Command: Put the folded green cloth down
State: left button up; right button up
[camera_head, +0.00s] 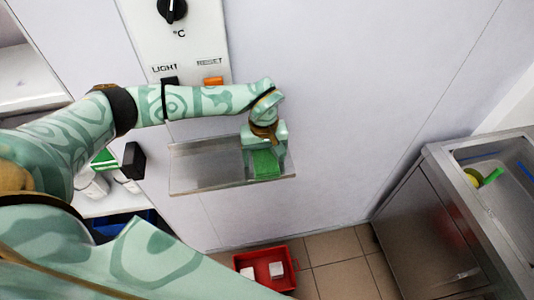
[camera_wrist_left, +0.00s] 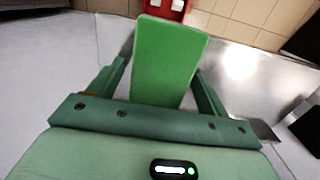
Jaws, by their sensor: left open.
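The folded green cloth (camera_head: 267,164) is at the right part of a small metal wall shelf (camera_head: 205,165) in the head view. It also shows as a flat green block (camera_wrist_left: 168,62) in the wrist view, between my left fingers. My left gripper (camera_head: 266,157) is over the shelf, with its open fingers on either side of the cloth. Whether the cloth's underside rests fully on the shelf is hidden. My right gripper is not in view.
A control panel (camera_head: 182,45) with a knob and switches is above the shelf. A red crate (camera_head: 265,268) with white items stands on the tiled floor. A steel sink unit (camera_head: 430,215) stands at the right. The wall between is clear.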

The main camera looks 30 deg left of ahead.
aim_at(263, 155)
pick_arm(q)
jog(key=r, duration=0.8)
jog(key=shift+a+r, duration=0.15)
jog(key=shift+a, duration=0.1)
jog(key=shift+w, duration=0.1)
